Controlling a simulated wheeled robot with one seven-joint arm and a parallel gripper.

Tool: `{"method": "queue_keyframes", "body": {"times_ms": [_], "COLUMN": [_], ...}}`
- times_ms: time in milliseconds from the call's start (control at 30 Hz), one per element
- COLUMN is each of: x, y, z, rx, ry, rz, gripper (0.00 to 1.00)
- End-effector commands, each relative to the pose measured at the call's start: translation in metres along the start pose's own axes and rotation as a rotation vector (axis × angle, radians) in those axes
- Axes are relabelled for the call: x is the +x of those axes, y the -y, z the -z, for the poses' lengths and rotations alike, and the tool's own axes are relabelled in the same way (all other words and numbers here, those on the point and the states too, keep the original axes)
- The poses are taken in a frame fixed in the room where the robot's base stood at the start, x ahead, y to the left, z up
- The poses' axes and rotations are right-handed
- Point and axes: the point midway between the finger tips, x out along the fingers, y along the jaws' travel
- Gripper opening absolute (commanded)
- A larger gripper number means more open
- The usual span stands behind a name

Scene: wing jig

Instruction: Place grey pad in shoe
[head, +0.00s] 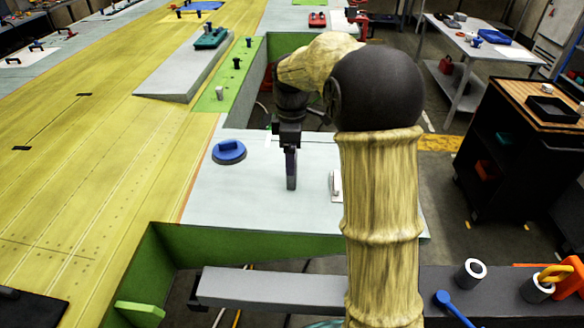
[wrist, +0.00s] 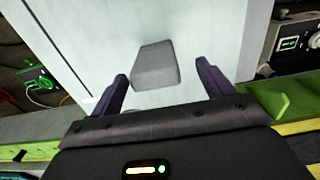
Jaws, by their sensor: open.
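The grey pad (wrist: 155,65) is a small block with slanted sides. In the wrist view it lies on a pale plate, between and just beyond my fingertips. My gripper (wrist: 161,69) is open, with one dark finger on each side of the pad. The left fingertip is close to the pad's edge; I cannot tell if it touches. In the head view my gripper (head: 291,186) points down over the pale plate (head: 240,200), and I cannot make out the pad there. I cannot identify the shoe in either view.
A blue round piece with a handle (head: 229,151) sits left of my gripper. A small white bracket (head: 336,186) stands to its right, partly behind my arm. A green frame edge (head: 200,240) borders the plate in front. The yellow wing skin (head: 90,140) lies to the left.

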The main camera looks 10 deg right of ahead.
Motion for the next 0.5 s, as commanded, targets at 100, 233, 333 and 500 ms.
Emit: {"method": "queue_keyframes", "body": {"times_ms": [100,233,333,500], "x": [0.0,0.0,0.003,0.023], "y": [0.0,0.0,-0.001,-0.005], "z": [0.0,0.0,0.0,0.0], "rx": [0.0,0.0,0.0,0.0], "ry": [0.0,0.0,0.001,0.002], "rz": [0.0,0.0,0.002,0.005], "gripper": [0.8,0.8,0.8,0.8]}}
